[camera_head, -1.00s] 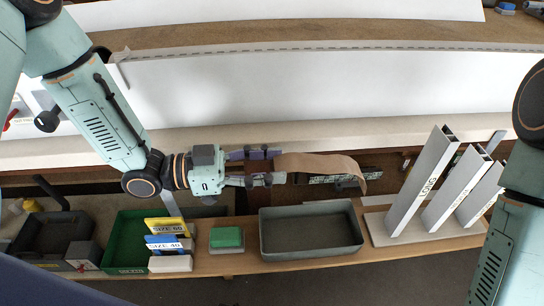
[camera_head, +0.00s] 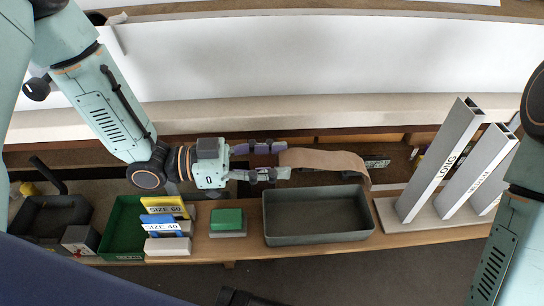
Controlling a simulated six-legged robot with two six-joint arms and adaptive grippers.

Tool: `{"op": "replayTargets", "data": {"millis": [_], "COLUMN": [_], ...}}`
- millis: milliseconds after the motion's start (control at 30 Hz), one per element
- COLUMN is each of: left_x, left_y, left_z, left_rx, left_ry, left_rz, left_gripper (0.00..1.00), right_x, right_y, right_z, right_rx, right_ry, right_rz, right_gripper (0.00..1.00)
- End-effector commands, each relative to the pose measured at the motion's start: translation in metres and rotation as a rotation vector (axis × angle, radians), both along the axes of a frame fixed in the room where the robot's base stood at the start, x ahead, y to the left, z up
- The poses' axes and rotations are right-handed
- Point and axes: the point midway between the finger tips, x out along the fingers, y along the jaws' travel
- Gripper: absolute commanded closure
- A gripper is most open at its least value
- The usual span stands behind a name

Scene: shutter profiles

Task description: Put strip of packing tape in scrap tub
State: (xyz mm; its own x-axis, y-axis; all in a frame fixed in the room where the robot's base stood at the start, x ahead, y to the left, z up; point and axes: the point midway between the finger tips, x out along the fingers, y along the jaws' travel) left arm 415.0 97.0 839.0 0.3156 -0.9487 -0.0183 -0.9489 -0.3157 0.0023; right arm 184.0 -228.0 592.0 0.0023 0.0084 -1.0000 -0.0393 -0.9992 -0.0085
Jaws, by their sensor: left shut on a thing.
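The strip of packing tape (camera_head: 325,161) is a brown, curved band in the head view. My left gripper (camera_head: 284,161) is shut on its left end and holds it out to the right. The strip's free end curls downward at the right. A dark grey open tub (camera_head: 318,238), likely the scrap tub, stands on the wooden shelf just below the strip in the picture. Its visible floor looks empty. My right arm shows at the right edge, but its gripper is out of view.
Left of the tub are a green block (camera_head: 227,219), SIZE 60 and SIZE 40 cards (camera_head: 164,209), a green bin (camera_head: 122,229) and a dark tray (camera_head: 45,221). Tall grey profiles labelled LONG (camera_head: 441,160) and others stand to the right. A long white panel (camera_head: 290,62) lies behind.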

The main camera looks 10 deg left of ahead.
Motion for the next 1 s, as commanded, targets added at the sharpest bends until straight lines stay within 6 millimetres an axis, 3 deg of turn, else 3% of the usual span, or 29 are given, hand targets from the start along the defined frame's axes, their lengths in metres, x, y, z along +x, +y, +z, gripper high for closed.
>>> {"op": "replayTargets", "data": {"millis": [300,700,1000], "left_x": [0.001,0.001,0.001], "left_y": [0.000,0.000,0.000], "left_z": [-0.031,-0.064,-0.070], "left_rx": [0.001,0.001,0.000], "left_ry": [0.000,0.000,0.000], "left_rz": [0.000,-0.001,0.000], "left_gripper": [0.68,0.68,0.68], "right_x": [0.000,0.000,0.000], "right_y": [0.000,0.000,0.000], "right_z": [-0.030,-0.052,-0.056], "right_rx": [0.000,0.000,0.000], "right_ry": [0.000,0.000,0.000], "right_rz": [0.000,0.000,0.000], "right_gripper": [0.60,0.60,0.60]}}
